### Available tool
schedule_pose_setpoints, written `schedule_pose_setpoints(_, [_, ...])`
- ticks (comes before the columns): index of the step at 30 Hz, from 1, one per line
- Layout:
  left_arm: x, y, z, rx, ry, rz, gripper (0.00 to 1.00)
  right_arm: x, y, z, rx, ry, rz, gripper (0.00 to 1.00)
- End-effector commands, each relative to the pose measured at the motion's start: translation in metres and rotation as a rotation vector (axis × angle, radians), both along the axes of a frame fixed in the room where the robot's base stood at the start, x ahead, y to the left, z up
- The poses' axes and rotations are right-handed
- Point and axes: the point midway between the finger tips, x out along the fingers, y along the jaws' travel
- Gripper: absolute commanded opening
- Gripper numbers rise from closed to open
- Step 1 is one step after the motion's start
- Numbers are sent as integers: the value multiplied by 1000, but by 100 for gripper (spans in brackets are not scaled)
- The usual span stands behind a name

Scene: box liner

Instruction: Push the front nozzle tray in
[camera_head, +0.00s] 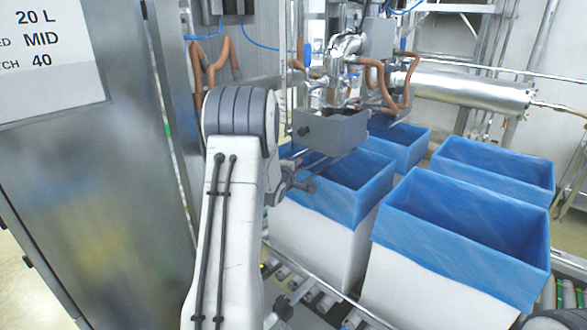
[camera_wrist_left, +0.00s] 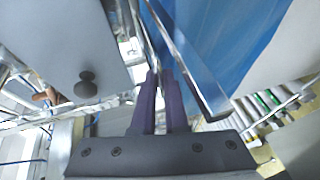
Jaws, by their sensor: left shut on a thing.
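The front nozzle tray (camera_head: 330,130) is a grey box with a dark round knob on its front. It sits under the shiny nozzle pipework, above the blue-lined boxes. In the left wrist view the tray (camera_wrist_left: 60,45) is at the upper left, its black knob (camera_wrist_left: 86,85) apart from my fingers. My left gripper (camera_head: 307,186) is just below the tray. My right gripper is not in view.
Several white boxes with blue liners stand below and to the right, such as the near right box (camera_head: 420,270). They stand over a roller conveyor (camera_head: 310,295). A steel cabinet (camera_head: 100,180) fills the left. Brown hoses (camera_head: 400,85) hang around the nozzle.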

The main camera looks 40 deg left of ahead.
Motion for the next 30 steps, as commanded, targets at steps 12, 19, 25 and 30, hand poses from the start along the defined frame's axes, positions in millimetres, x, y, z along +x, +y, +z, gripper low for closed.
schedule_pose_setpoints(12, [1,0,1,2,-3,-2,41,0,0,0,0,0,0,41])
schedule_pose_setpoints(19, [1,0,1,2,-3,-2,41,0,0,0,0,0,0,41])
schedule_pose_setpoints(25, [-4,-1,2,2,-3,-1,41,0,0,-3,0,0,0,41])
schedule_pose_setpoints(30, [-27,-9,5,3,-4,0,41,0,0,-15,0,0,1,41])
